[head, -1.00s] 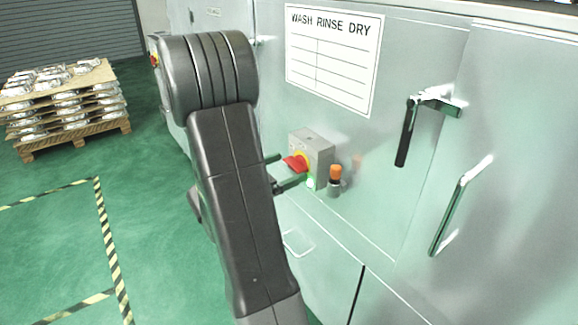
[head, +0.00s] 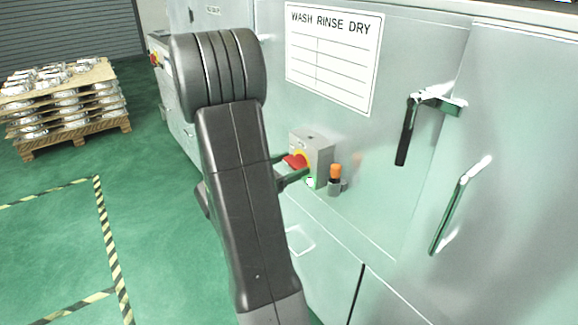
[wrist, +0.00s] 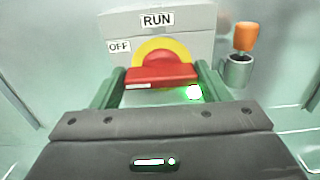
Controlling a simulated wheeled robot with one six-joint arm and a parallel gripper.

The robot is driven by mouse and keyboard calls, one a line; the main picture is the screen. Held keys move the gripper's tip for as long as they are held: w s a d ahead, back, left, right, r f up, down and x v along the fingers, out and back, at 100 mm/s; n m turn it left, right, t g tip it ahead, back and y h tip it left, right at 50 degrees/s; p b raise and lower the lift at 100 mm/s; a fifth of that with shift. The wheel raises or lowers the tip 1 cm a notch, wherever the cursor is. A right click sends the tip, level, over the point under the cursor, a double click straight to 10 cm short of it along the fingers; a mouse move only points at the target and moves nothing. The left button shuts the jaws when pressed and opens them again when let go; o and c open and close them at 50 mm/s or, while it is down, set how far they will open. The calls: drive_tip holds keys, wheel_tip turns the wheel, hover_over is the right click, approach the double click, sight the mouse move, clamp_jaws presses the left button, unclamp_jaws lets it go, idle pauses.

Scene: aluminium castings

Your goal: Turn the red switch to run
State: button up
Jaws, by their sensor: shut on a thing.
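The red switch handle (head: 294,161) sits on a yellow disc on a grey box (head: 318,158) fixed to the machine front. In the wrist view the red handle (wrist: 160,75) lies about level, below a RUN label (wrist: 157,20) and an OFF label (wrist: 119,47) at upper left. My gripper (wrist: 160,88) has one green finger at each end of the handle and is shut on it. In the head view my gripper (head: 288,169) is partly hidden behind my arm.
An orange-topped knob in a metal cup (head: 335,178) stands just right of the box. A green lamp (wrist: 194,92) glows below the handle. Door handles (head: 407,132) project farther right. A pallet of castings (head: 65,105) stands at left; the floor between is clear.

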drive_tip(key=shift+f+m+b, duration=0.15)
drive_tip(key=shift+m+b, duration=0.15)
drive_tip(key=shift+b, duration=0.2)
drive_tip(key=m+b, duration=0.2)
drive_tip(key=b, duration=0.2)
drive_tip(key=shift+f+m, duration=0.15)
drive_tip(key=shift+m, duration=0.25)
drive_tip(key=m+b, duration=0.7)
drive_tip(key=b, duration=0.4)
drive_tip(key=m+b, duration=0.7)
drive_tip(key=b, duration=0.3)
drive_tip(key=shift+s+d+m+b, duration=0.2)
drive_tip(key=shift+m+b, duration=0.1)
drive_tip(key=shift+b, duration=0.1)
drive_tip(key=shift+r, duration=0.2)
drive_tip(key=o, duration=1)
